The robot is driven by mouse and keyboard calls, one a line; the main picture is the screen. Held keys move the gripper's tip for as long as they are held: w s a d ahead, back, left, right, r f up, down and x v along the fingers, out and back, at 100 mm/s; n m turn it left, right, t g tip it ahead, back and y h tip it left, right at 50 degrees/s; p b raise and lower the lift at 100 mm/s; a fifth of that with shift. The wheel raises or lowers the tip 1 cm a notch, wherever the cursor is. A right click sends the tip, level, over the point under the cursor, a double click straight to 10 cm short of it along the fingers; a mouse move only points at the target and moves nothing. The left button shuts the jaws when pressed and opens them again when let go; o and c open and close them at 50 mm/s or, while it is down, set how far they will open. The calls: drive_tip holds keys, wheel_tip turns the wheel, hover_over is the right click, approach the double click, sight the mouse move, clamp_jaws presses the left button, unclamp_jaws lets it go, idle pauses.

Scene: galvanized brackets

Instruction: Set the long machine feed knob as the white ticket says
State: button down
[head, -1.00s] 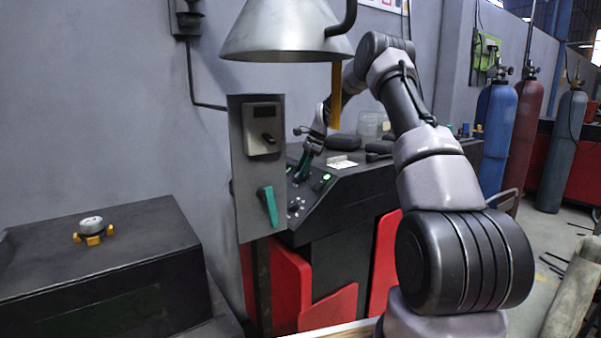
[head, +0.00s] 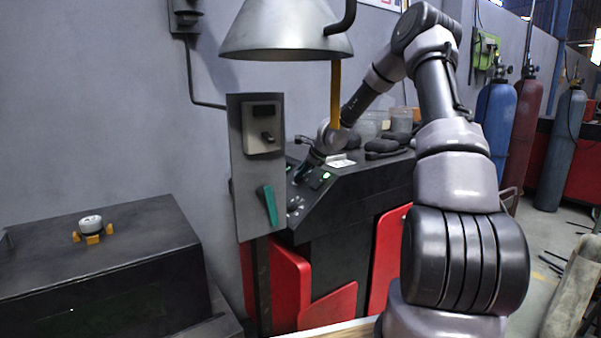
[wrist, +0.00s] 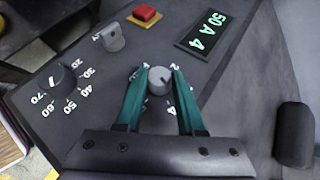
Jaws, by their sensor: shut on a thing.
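My gripper (wrist: 160,86) has its teal fingers closed on either side of a small round grey knob (wrist: 159,79) on the machine's dark sloping panel (wrist: 110,82). White marks around this knob are partly covered by the fingers. In the head view my gripper (head: 303,174) is down at the same panel, and the knob there is hidden. A black knob (wrist: 62,80) with white numbers around it, about 20 to 70, is apart to the left in the wrist view. A white patch (head: 341,162) lies on the machine top; I cannot tell whether it is the ticket.
A lamp shade (head: 285,32) hangs above.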

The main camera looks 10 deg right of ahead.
drive_tip(key=shift+s+a+m+t, duration=0.1)
drive_tip(key=shift+m+t, duration=0.4)
drive_tip(key=shift+t, duration=0.1)
idle(0.3)
drive_tip(key=c, duration=0.5)
unclamp_jaws()
drive_tip(key=v, duration=1)
drive_tip(key=shift+s+r, duration=0.25)
drive_tip(key=shift+s, duration=0.05)
drive_tip(key=shift+a, duration=0.1)
